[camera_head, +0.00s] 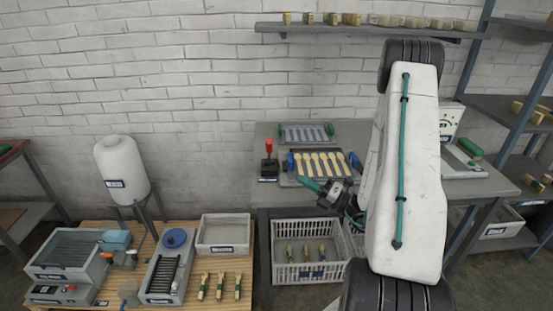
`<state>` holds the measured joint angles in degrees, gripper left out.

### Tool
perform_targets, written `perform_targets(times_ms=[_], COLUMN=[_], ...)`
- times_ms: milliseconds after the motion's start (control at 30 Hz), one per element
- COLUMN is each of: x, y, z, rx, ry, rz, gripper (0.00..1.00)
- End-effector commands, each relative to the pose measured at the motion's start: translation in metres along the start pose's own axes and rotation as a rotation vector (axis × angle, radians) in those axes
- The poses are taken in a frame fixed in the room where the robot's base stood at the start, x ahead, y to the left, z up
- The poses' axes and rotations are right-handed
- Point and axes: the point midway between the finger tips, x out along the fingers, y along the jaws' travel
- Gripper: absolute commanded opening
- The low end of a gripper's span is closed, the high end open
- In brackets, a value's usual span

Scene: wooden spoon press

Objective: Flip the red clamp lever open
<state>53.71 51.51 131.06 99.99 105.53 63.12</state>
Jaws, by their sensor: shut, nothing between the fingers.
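The red clamp lever (269,146) stands upright on a small black base at the left part of the grey bench. Its red knob is at the top. Right of it is a grey press plate (286,181) with several pale wooden spoons (323,162) lying side by side between blue end pieces. My gripper (325,191) is shut and empty, at the front edge of this plate, right of and nearer than the lever. It is apart from the lever. A teal bar (308,184) shows at its tip; I cannot tell whether it belongs to the gripper. My arm hides the bench right of the plate.
A slotted grey plate (306,134) lies behind the spoons. A white crate (284,273) with several tools stands below the bench. A wooden table (200,294) with machines and a tray is at the front left. A white tank (121,170) stands left. Bench surface left of the lever is narrow.

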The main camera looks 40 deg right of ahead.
Motion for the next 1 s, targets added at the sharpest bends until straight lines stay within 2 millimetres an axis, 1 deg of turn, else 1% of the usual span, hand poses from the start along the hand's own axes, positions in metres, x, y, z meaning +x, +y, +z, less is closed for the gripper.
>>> perform_targets(times_ms=[333, 467, 567, 933, 1000], x=[-0.003, 0.002, 0.015, 0.092, 0.103], y=[0.0, 0.0, 0.0, 0.0, 0.001], z=[0.003, 0.003, 0.002, 0.002, 0.006], rx=[0.01, 0.009, 0.009, 0.009, 0.005], ry=[-0.004, -0.002, 0.0, 0.002, -0.001], rz=[-0.002, -0.002, -0.001, 0.0, 0.001], gripper=[0.0, 0.0, 0.0, 0.0, 0.0])
